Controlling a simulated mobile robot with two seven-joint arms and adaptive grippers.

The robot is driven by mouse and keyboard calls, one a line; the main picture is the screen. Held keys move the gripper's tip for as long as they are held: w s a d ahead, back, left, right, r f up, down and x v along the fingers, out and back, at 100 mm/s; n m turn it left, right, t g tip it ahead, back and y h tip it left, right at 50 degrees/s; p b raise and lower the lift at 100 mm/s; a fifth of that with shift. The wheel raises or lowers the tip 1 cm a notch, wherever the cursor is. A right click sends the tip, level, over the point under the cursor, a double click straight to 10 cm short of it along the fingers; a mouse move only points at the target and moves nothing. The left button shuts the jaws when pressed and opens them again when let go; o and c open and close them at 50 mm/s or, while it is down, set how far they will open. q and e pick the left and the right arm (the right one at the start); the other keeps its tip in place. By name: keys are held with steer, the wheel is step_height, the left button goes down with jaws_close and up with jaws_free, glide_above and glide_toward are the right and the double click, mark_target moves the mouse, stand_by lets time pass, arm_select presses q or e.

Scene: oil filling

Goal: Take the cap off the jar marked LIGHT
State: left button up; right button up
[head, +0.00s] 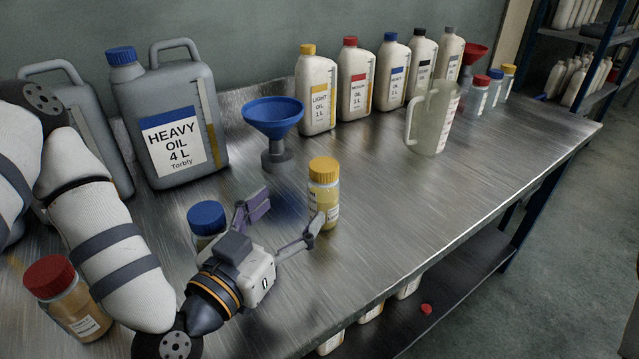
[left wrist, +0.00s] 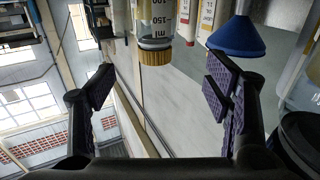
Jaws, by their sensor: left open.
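A small jar with a yellow cap (head: 323,171) and yellowish contents stands upright on the metal table, just beyond my left gripper. Its label is partly hidden, so I cannot read LIGHT on it. My left gripper (head: 284,214) is open and empty, with its fingers spread toward the jar; the right finger overlaps the jar's lower side in the head view. In the left wrist view, which is upside down, the jar (left wrist: 155,22) with its cap on shows ahead of the gap between the open fingers (left wrist: 160,88). My right gripper is not in view.
A blue-capped jar (head: 207,217) stands close behind my left gripper, and a red-capped jar (head: 68,301) at the lower left. A blue funnel (head: 272,118), a HEAVY OIL can (head: 190,95), several oil bottles and a measuring jug (head: 432,125) stand farther back. The table's right front is clear.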

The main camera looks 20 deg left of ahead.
mark_target(318, 181)
arm_select(q)
steer(key=w, duration=0.1)
steer(key=w+b, duration=0.1)
steer(key=d, duration=0.1)
steer(key=shift+w+f+b, duration=0.3)
steer(key=shift+w+f, duration=0.05)
steer(key=shift+w, duration=0.05)
steer(key=w, duration=0.2)
steer(key=w+d, duration=0.1)
steer(key=w, duration=0.2)
steer(key=w+r, duration=0.1)
steer(key=w, duration=0.2)
steer(key=shift+w+d, duration=0.1)
steer(key=shift+d, duration=0.25)
steer(key=shift+r, duration=0.1)
jaws_close()
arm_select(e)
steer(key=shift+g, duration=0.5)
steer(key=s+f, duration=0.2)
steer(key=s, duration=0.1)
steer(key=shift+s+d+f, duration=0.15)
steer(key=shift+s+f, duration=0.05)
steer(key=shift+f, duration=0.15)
